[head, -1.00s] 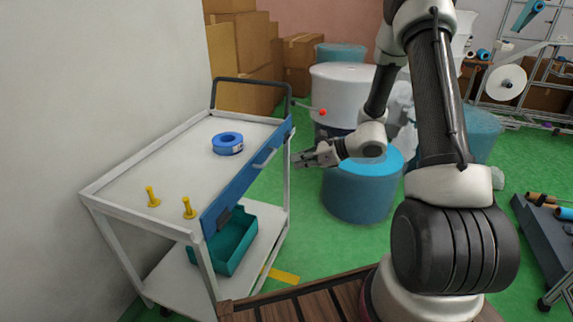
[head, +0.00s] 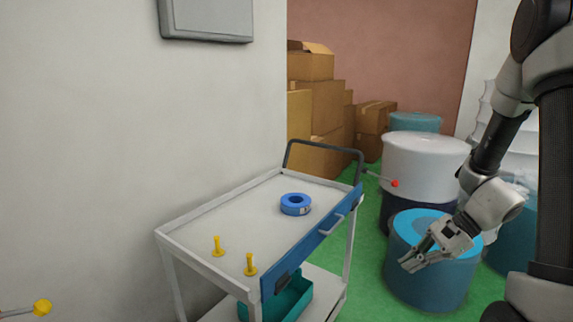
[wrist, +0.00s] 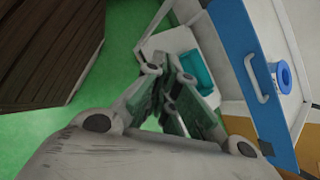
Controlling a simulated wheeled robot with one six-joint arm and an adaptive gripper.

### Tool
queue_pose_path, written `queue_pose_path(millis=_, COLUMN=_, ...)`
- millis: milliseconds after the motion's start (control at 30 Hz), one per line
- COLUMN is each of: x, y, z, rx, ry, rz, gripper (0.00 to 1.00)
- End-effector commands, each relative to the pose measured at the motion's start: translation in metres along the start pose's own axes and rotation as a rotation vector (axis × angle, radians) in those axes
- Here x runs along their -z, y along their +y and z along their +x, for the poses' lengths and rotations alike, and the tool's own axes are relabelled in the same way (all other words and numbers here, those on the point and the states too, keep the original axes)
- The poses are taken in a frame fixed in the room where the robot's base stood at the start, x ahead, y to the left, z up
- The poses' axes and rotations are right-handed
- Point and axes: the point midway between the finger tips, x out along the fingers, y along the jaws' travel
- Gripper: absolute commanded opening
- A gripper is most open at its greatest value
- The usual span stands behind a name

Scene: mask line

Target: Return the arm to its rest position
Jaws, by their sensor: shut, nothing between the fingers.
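My gripper (head: 410,264) is at the right in the head view, in front of a blue-topped drum (head: 413,228), apart from the cart. Its fingers point left and are shut with nothing between them. In the wrist view my gripper (wrist: 170,75) points over the green floor and the cart's side. My arm's upper links at the right edge are partly cut off by the frame.
A white cart (head: 200,215) holds a blue tape roll (head: 296,204) and two yellow pegs (head: 218,246). Its blue drawer front (head: 315,240) faces my gripper. A teal bin (head: 292,298) sits below. Boxes (head: 325,105) and a white drum (head: 425,160) stand behind.

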Motion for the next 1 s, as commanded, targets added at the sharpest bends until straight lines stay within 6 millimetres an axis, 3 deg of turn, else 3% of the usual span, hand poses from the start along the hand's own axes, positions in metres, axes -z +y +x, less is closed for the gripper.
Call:
queue_pose_path(millis=300, x=-0.051, y=0.069, z=-0.091, rx=-0.362, ry=0.259, rz=-0.66, gripper=0.0)
queue_pose_path(millis=600, x=-0.096, y=0.095, z=-0.171, rx=-0.562, ry=0.581, rz=-1.134, gripper=0.0)
queue_pose_path(millis=800, x=-0.13, y=0.097, z=-0.19, rx=-0.511, ry=0.726, rz=-1.29, gripper=0.0)
queue_pose_path(millis=1000, x=-0.146, y=0.093, z=-0.195, rx=-0.467, ry=0.773, rz=-1.355, gripper=0.0)
